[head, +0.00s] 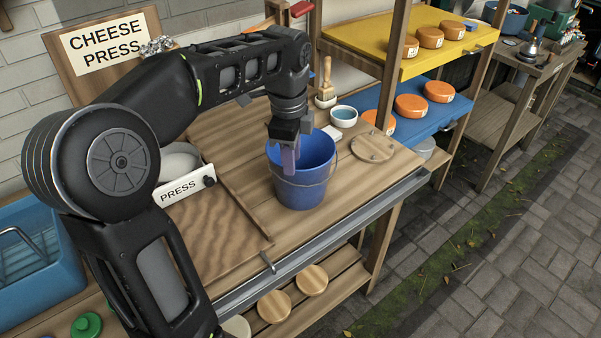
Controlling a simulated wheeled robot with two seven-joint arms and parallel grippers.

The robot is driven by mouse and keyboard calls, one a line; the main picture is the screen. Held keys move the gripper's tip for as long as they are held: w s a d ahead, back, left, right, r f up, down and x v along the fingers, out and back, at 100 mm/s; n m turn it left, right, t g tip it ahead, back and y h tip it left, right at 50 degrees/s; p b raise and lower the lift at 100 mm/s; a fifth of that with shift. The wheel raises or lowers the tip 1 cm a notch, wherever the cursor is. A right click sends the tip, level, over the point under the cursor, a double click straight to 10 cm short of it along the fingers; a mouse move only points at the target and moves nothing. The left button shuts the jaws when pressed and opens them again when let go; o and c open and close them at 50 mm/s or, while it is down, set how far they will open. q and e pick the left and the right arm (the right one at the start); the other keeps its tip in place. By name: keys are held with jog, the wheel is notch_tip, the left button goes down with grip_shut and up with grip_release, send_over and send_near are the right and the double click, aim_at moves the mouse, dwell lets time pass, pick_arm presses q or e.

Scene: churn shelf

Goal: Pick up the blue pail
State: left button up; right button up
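The blue pail (308,188) stands upright on the wooden worktop, with a thin wire handle hanging across its front. My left gripper (289,160) points down at the left part of the pail's mouth, its fingertips close to the rim. One finger shows clearly; the other is hidden or merges with it, so I cannot tell how far apart they are or whether they touch the pail. The pail is not visibly lifted. My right gripper is not in view.
A round wooden lid (373,148) lies right of the pail. A small blue-filled bowl (343,117) and a brush (326,84) stand behind it. A shelf post (392,75) rises at the back right. A "PRESS" sign (183,190) is on the left.

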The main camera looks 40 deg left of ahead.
aim_at(292, 181)
pick_arm(q)
jog(key=shift+f, duration=0.25)
jog(key=shift+w+a+f+p, duration=0.1)
jog(key=shift+w+f+p, duration=0.1)
jog(key=shift+f, duration=1.1)
jog(key=shift+w+a+f+p, duration=0.1)
jog(key=shift+f+p, duration=0.05)
jog(key=shift+f, duration=1.15)
grip_shut()
